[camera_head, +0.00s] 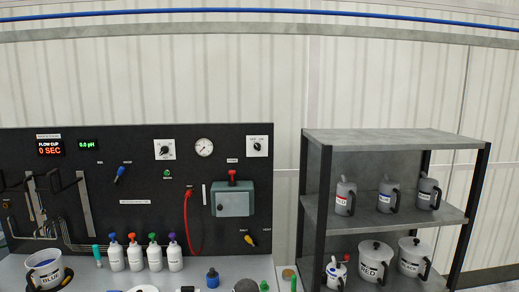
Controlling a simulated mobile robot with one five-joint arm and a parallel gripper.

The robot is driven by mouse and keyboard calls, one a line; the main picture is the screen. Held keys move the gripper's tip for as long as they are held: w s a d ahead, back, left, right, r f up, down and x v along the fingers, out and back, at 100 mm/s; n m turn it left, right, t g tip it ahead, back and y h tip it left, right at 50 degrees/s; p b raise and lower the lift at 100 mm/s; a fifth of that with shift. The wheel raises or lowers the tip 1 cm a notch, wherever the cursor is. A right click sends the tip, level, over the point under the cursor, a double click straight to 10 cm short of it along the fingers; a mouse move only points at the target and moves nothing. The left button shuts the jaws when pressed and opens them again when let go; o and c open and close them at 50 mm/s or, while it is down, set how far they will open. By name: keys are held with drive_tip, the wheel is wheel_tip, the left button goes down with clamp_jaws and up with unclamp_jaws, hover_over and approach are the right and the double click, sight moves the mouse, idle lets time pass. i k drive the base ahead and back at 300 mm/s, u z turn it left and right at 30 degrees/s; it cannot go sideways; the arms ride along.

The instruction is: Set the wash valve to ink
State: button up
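A dark panel stands on the bench at the left. A blue valve handle (119,174) sits on it, tilted with its upper end to the right, between two small labels. A yellow valve handle (251,240) with a black end sits lower right on the panel, also between two small labels. The labels are too small to read, so I cannot tell which handle is the wash valve. My gripper is not in view.
Several white bottles with coloured caps (135,257) stand before the panel. A white bucket (44,270) is at the far left. A red hose (190,222) hangs beside a grey box (232,199). A shelf (400,139) with jugs stands at the right.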

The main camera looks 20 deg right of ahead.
sight(115, 183)
drive_tip(key=u, duration=0.1)
drive_tip(key=i, duration=0.95)
drive_tip(key=z, duration=0.25)
drive_tip(key=k, duration=0.15)
drive_tip(key=u, duration=2.85)
drive_tip(key=k, duration=0.8)
drive_tip(key=z, duration=0.8)
drive_tip(key=i, duration=0.65)
drive_tip(key=u, duration=0.1)
